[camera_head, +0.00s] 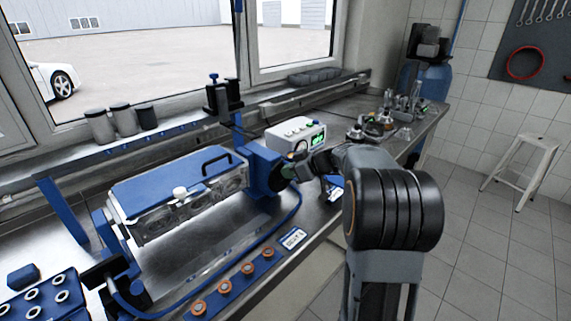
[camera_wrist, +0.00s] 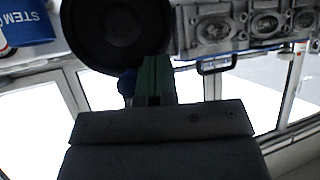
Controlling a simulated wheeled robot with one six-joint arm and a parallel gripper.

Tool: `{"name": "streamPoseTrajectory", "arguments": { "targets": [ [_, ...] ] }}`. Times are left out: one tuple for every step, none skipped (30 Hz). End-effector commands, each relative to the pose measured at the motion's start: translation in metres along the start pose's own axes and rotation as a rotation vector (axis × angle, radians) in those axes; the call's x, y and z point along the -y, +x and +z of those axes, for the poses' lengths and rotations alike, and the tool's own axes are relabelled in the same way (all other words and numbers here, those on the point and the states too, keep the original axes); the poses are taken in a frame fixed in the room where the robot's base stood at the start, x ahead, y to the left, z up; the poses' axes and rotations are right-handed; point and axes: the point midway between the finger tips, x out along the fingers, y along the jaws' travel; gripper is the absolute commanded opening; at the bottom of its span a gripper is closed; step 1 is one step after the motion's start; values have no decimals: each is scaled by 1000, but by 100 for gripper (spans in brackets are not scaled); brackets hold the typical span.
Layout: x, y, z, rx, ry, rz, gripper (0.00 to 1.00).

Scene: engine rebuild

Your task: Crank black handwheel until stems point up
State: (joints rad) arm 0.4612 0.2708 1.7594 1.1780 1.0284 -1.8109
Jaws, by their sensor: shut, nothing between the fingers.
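The black handwheel (camera_wrist: 118,28) fills the upper left of the wrist view. In the head view it is mostly hidden behind my arm, beside the blue end block (camera_head: 262,168) of the fixture. The cylinder head (camera_head: 190,206) is held in the fixture, with a blue plate and black handle on top and round ports on the side facing me. The ports also show in the wrist view (camera_wrist: 215,31). No upright stems show. My gripper (camera_wrist: 153,62) is shut and empty, its green fingertips at the handwheel's rim. I cannot tell whether they touch it.
A white box with a green display (camera_head: 296,133) stands behind the fixture. Orange-ringed parts (camera_head: 224,287) sit on a blue strip along the bench's front. A blue hose runs along the bench. Small parts and tools (camera_head: 385,118) crowd its far end. A white stool (camera_head: 524,170) stands right.

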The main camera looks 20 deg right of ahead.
Motion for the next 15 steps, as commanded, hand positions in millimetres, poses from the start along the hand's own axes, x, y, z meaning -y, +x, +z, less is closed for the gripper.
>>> {"name": "streamPoseTrajectory", "arguments": {
  "targets": [
    [0,0,0,0,0,0,0],
    [0,0,0,0,0,0,0],
    [0,0,0,0,0,0,0],
    [0,0,0,0,0,0,0],
    [0,0,0,0,0,0,0],
    [0,0,0,0,0,0,0],
    [0,0,0,0,0,0,0],
    [0,0,0,0,0,0,0],
    [0,0,0,0,0,0,0],
    [0,0,0,0,0,0,0],
    [0,0,0,0,0,0,0],
    [-1,0,0,0,0,0,0],
    [-2,0,0,0,-1,0,0],
    [-2,-1,0,0,-1,0,0],
    [-4,-1,0,0,-1,0,0]
  ]
}}
